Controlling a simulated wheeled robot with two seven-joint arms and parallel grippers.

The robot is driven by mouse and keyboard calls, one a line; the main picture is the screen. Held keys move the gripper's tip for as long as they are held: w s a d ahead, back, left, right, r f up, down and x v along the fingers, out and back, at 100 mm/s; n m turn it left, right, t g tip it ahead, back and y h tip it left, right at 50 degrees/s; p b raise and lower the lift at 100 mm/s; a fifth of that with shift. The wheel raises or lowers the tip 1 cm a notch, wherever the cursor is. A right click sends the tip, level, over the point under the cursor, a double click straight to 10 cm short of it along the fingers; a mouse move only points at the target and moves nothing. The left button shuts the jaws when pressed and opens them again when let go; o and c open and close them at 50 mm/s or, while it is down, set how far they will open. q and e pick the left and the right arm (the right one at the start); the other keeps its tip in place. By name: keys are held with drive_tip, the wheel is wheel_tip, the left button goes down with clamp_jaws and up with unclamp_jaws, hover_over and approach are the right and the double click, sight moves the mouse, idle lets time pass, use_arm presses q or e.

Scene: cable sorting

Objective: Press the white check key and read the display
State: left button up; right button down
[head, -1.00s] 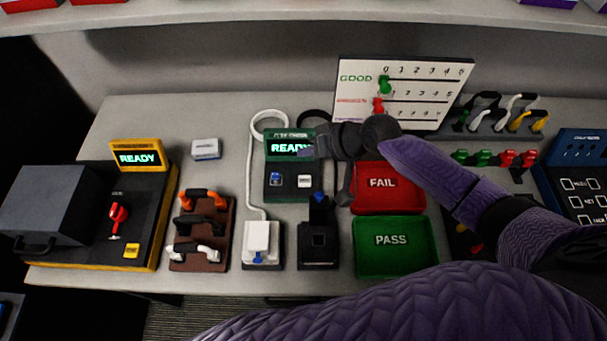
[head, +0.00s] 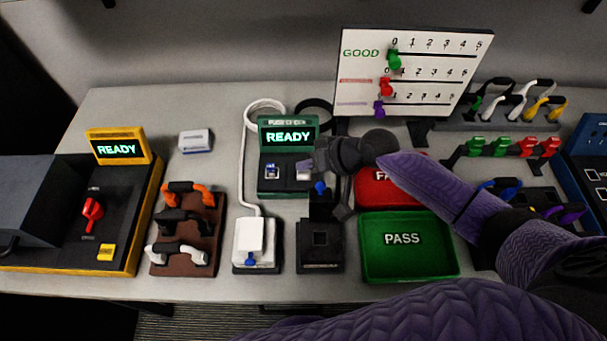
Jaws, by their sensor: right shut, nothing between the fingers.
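The green tester (head: 268,187) stands at the middle of the table, and its display (head: 289,136) reads READY in light letters. The white check key (head: 303,176) is on the tester's right side, partly covered by my gripper; a blue key (head: 271,171) is to its left. My right gripper (head: 312,167) is shut and empty, with its tips at or just above the white key. I cannot tell whether they touch it. My left gripper is not in view.
The red FAIL tray (head: 372,192) lies partly under my right arm, with the green PASS tray (head: 405,272) in front. A white socket block (head: 255,240) and a black one (head: 320,257) stand before the tester. The scoreboard (head: 432,46) is behind.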

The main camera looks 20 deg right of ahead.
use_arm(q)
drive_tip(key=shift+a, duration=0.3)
use_arm(e)
drive_tip(key=shift+r, duration=0.1)
idle(0.3)
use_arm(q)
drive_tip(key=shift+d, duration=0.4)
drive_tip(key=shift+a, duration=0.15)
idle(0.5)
use_arm(e)
drive_tip(key=shift+f, duration=0.45)
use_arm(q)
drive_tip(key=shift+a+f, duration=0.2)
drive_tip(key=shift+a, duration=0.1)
